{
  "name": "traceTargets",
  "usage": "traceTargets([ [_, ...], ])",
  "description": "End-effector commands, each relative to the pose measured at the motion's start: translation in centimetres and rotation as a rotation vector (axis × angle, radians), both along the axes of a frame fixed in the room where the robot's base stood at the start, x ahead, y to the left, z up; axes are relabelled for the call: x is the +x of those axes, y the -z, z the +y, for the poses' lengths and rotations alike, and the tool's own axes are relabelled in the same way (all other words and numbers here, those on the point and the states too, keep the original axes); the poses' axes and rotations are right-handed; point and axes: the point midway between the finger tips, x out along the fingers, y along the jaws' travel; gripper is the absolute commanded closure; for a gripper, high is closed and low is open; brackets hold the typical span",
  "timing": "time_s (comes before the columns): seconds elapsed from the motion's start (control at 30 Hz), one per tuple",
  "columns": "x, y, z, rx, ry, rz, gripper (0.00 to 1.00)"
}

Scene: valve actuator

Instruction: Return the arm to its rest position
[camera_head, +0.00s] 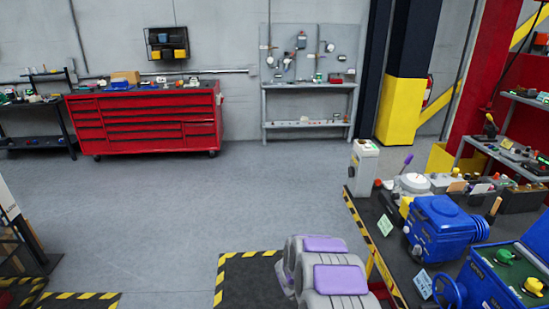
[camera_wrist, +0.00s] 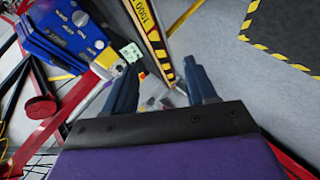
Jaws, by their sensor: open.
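My gripper (camera_wrist: 163,78) shows in the wrist view with its two dark blue fingers spread apart and nothing between them. The fingers point toward the yellow-and-black edge of the workbench. A blue valve actuator (camera_wrist: 65,35) lies beyond them at the upper left, apart from the fingers. In the head view, the blue actuator (camera_head: 440,225) sits on the workbench at the right, with a blue handwheel (camera_head: 448,290) below it. Grey and purple parts of my own body (camera_head: 325,265) show at the bottom centre; the gripper cannot be made out there.
The dark workbench (camera_head: 393,245) with a striped edge fills the lower right. A red tool cabinet (camera_head: 145,120), a grey pegboard bench (camera_head: 308,88) and a yellow-and-black column (camera_head: 402,108) stand at the back. The grey floor (camera_head: 180,205) between is clear.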

Motion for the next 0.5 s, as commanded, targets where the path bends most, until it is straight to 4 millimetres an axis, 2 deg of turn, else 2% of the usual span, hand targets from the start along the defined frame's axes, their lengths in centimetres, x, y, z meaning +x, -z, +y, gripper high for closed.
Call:
traceTargets([
  [0.1,1.9,-3.2,3.9,0.189,-0.085,-0.074,0.44],
  [0.27,2.4,-7.5,9.0,0.424,-0.19,-0.12,0.44],
  [0.37,1.7,-10.4,12.0,0.558,-0.251,-0.124,0.44],
  [0.5,-0.8,-14.0,15.6,0.72,-0.323,-0.086,0.44],
])
